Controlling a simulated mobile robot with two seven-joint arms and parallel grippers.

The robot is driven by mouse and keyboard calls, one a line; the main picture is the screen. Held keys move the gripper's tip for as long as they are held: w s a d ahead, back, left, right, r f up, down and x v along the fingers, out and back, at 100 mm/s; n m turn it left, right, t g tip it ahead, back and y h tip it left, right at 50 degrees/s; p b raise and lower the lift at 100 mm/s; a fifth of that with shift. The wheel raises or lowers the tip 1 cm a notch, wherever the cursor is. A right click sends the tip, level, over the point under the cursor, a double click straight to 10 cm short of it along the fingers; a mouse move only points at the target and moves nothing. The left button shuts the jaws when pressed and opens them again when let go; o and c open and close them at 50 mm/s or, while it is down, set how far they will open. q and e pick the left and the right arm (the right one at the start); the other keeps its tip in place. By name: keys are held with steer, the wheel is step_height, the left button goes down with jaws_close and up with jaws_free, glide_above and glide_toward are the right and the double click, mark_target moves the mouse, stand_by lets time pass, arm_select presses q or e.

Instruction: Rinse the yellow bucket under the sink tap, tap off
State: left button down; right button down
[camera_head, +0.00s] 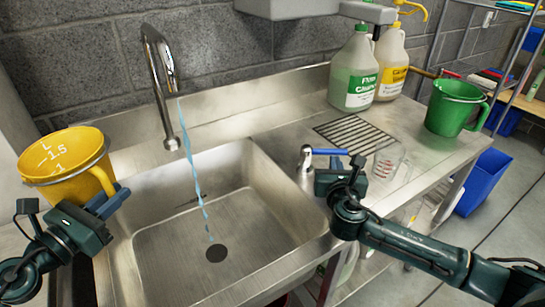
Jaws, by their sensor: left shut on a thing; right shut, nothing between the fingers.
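The yellow bucket (62,160), with white measuring marks, is at the far left, beside the sink's left edge and away from the water. My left gripper (106,202) is shut on its handle. The curved metal tap (160,75) stands behind the sink basin (165,235). A thin stream of water (196,185) runs from the tap down to the drain (216,253). My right gripper (328,152) is shut and empty at the basin's right edge. It is close to a small upright metal fitting (306,168); whether they touch, I cannot tell.
A green-labelled jug (354,75), a yellow-labelled jug (391,62) and a green bucket (455,107) stand on the counter. A blue bin (484,182) is on the floor at right.

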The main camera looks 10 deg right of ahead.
arm_select(q)
steer(key=shift+r, duration=0.1)
arm_select(e)
steer(key=shift+w+d, duration=0.1)
steer(key=shift+w, duration=0.25)
arm_select(q)
steer(key=shift+r, duration=0.1)
arm_select(e)
steer(key=shift+r, duration=0.1)
arm_select(q)
steer(key=shift+r+p, duration=0.55)
steer(key=shift+p, duration=0.05)
arm_select(e)
steer(key=shift+w+d+r, duration=0.2)
steer(key=shift+w+d, duration=0.1)
steer(key=shift+w, duration=0.25)
steer(key=shift+w+d+f, duration=0.1)
steer(key=shift+w, duration=0.05)
arm_select(q)
steer(key=shift+f, duration=0.1)
steer(key=shift+s, duration=0.1)
arm_select(e)
steer(key=shift+f, duration=0.15)
